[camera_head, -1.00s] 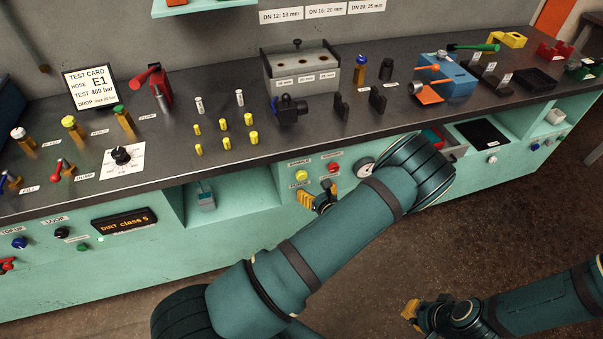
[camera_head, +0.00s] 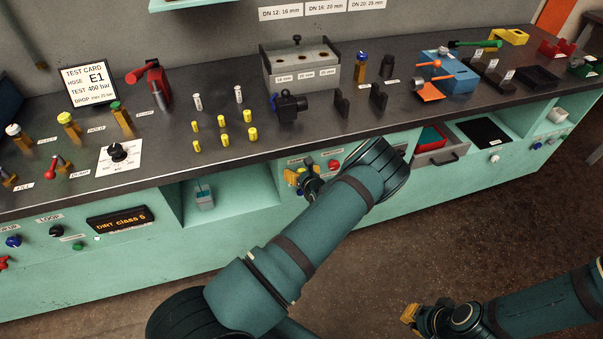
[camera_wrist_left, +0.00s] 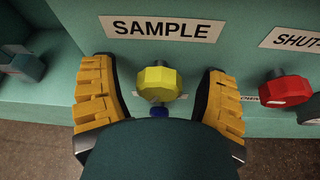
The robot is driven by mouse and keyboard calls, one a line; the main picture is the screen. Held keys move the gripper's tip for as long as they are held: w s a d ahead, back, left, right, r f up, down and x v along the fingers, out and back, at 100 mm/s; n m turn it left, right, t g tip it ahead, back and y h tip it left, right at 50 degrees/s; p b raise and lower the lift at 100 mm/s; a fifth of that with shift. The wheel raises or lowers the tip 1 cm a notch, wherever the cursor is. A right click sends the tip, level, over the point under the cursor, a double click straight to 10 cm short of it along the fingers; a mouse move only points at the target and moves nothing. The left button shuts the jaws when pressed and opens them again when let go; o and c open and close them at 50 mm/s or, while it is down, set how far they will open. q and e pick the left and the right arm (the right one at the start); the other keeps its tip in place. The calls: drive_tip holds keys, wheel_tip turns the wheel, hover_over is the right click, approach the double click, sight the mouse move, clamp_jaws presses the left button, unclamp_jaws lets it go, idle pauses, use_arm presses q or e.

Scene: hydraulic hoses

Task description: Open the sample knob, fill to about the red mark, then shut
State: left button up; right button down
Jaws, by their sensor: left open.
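The yellow sample knob (camera_wrist_left: 157,84) is on the green bench front under a SAMPLE label (camera_wrist_left: 162,28). In the left wrist view, my left gripper (camera_wrist_left: 160,100) is open with one yellow-padded finger on each side of the knob, with visible gaps. In the head view, my left gripper (camera_head: 298,180) covers the knob. A small sample vessel (camera_head: 204,196) stands in the open recess to the left; no red mark can be made out on it. My right gripper (camera_head: 411,318) hangs low over the floor, away from the bench; its opening is unclear.
A red knob (camera_wrist_left: 285,88) with a SHUT label sits right of the yellow knob. A small blue part (camera_wrist_left: 158,112) shows just below the yellow knob. An open drawer (camera_head: 440,154) juts out further right. The floor before the bench is clear.

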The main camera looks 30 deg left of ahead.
use_arm(q)
drive_tip(key=c, duration=1.2)
drive_tip(key=shift+s+a+r+n+t+h+p, duration=0.15)
drive_tip(key=shift+n+t+h+p, duration=0.15)
drive_tip(key=shift+n+p, duration=0.5)
drive_tip(key=shift+p, duration=0.3)
drive_tip(key=shift+n+t+h, duration=0.5)
drive_tip(key=shift+n+t, duration=0.1)
drive_tip(key=shift+n, duration=0.2)
drive_tip(key=o, duration=1.2)
